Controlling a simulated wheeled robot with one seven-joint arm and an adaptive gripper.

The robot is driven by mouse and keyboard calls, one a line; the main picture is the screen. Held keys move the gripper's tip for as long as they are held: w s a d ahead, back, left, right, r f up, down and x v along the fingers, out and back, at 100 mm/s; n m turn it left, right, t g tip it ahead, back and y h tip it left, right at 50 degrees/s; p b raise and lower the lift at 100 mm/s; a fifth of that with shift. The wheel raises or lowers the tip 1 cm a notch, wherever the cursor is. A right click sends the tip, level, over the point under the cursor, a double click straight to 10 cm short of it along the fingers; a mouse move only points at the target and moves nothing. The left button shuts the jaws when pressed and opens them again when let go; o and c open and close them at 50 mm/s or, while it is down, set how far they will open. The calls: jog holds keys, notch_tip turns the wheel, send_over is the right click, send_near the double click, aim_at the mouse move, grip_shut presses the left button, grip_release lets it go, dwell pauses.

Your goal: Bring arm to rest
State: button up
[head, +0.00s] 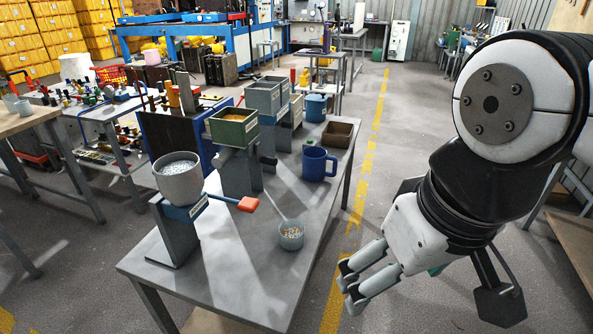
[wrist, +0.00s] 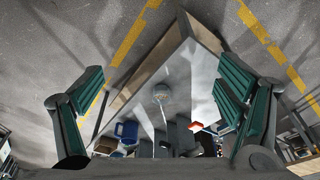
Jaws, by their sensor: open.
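My gripper (head: 350,285) hangs in the air to the right of the grey table (head: 240,280) in the head view, over the floor. Its fingers are apart and nothing is between them. In the wrist view the two green-padded fingers (wrist: 160,105) stand wide apart at the left and right, with the table and floor beyond them. My arm comes down from the upper right of the head view.
A green bin (head: 234,127) stands behind. Floor right of the table is open.

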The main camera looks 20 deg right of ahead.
notch_tip(320, 180, up, 7)
jog(key=t+p, duration=0.1)
jog(key=p, duration=0.5)
jog(key=shift+r+t, duration=0.2)
jog(key=shift+t, duration=0.1)
